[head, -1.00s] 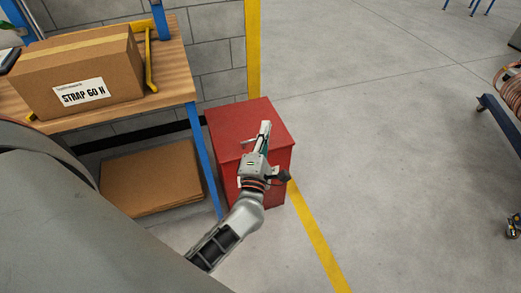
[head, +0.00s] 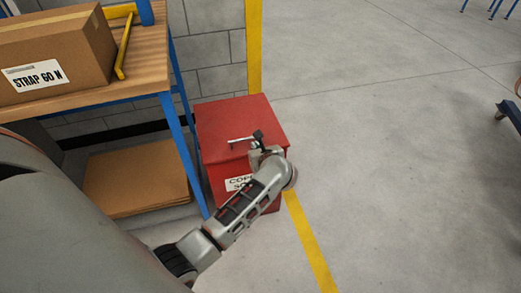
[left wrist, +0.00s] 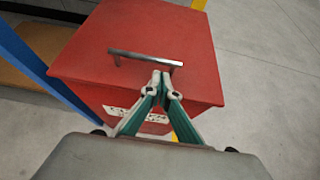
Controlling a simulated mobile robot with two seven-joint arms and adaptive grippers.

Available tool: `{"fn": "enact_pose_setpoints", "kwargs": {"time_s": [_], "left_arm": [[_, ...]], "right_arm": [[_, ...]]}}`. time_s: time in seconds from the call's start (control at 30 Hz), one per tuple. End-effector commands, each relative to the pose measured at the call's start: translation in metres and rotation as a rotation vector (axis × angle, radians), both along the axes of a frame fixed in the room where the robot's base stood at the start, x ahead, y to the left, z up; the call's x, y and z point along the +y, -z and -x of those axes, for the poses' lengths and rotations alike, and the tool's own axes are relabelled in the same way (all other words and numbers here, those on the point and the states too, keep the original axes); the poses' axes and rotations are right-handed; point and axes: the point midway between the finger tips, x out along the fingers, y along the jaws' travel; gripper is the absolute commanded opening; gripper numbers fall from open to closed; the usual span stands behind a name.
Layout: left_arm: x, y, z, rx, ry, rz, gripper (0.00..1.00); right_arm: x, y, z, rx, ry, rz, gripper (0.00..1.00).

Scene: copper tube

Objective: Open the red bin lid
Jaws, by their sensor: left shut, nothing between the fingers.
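The red bin (head: 240,115) stands on the floor with its lid down. Its lid also fills the upper middle of the left wrist view (left wrist: 140,30). A metal bar handle (head: 240,140) runs along the lid near its front edge, and it shows in the left wrist view (left wrist: 140,57). My left gripper (left wrist: 160,75) is shut and empty, with its fingertips at the right part of the handle; I cannot tell whether they touch it. In the head view the left gripper (head: 259,137) is small and partly hidden by my wrist. My right gripper is not in view.
A workbench with blue legs (head: 187,155) stands close on the bin's left, carrying a cardboard box (head: 60,60). A flat cardboard piece (head: 140,178) lies under it. Open floor (head: 400,150) lies to the right.

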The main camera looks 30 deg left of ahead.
Motion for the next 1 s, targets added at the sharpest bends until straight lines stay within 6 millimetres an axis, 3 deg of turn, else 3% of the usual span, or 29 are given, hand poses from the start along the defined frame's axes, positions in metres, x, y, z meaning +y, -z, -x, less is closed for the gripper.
{"fn": "enact_pose_setpoints", "kwargs": {"time_s": [0.03, 0.2, 0.67, 0.87, 1.0], "left_arm": [[0.006, 0.009, -0.003, 0.007, 0.000, -0.002, 0.00], [0.018, 0.017, -0.014, 0.004, 0.001, -0.001, 0.00], [0.022, 0.017, -0.019, 0.000, 0.001, -0.001, 0.00], [0.022, 0.005, -0.021, 0.005, 0.001, 0.014, 0.00], [0.024, -0.017, -0.025, 0.023, -0.001, 0.048, 0.00]], "right_arm": [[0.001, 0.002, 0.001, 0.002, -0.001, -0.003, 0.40], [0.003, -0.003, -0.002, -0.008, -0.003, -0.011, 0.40], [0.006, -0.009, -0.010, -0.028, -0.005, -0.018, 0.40], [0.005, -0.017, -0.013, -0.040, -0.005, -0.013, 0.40], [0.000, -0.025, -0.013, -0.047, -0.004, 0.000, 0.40]]}}
